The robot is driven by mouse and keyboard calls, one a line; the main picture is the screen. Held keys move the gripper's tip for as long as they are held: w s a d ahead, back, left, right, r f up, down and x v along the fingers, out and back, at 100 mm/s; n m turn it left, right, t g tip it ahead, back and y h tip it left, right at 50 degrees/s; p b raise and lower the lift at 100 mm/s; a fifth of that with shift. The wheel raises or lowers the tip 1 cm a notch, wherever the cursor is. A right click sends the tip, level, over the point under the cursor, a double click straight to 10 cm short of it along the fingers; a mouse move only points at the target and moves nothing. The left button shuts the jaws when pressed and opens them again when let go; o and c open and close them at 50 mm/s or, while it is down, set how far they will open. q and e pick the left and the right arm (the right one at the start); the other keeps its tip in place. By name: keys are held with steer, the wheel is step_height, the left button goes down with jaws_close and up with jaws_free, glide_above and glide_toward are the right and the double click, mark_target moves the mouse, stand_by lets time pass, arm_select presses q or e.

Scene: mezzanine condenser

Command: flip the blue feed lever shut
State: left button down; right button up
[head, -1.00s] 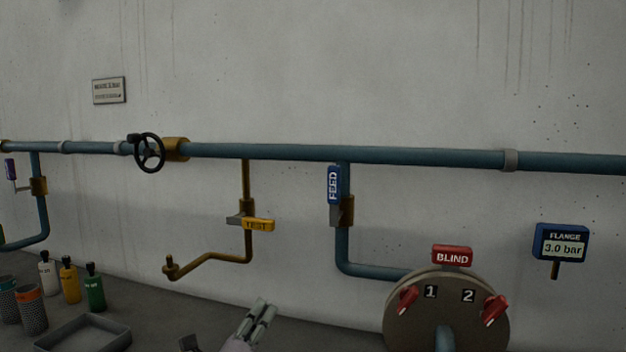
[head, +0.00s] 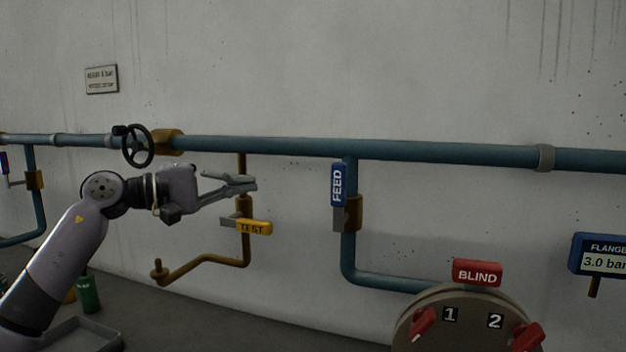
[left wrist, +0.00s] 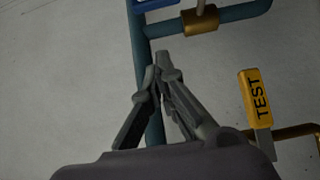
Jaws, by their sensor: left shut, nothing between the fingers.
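The blue FEED lever (head: 338,185) stands upright along its vertical branch pipe, above a brass valve body (head: 354,212). In the left wrist view only an edge of a blue label (left wrist: 146,4) shows at the top. My left gripper (head: 254,184) is shut and empty. In the head view it appears left of the FEED lever, just above the yellow TEST lever (head: 253,227). In the left wrist view its closed fingertips (left wrist: 163,56) lie over a blue pipe, and I cannot tell the gap to it. My right gripper is not in view.
A blue main pipe (head: 430,151) runs along the wall, with a black handwheel (head: 137,146) at left. A round plate (head: 470,325) with red knobs and a red BLIND tag (head: 477,272) stands at lower right. A FLANGE gauge (head: 603,255) is at the right edge.

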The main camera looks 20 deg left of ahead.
mark_target(339, 198)
arm_select(q)
steer(key=s+d+p+x, duration=0.2)
steer(key=p+x, duration=0.3)
steer(key=x, duration=0.8)
steer(key=shift+r, duration=0.1)
stand_by(0.3)
steer(key=shift+d+r+m+p, duration=0.1)
steer(key=shift+d+m+p, duration=0.2)
steer(key=shift+p, duration=0.15)
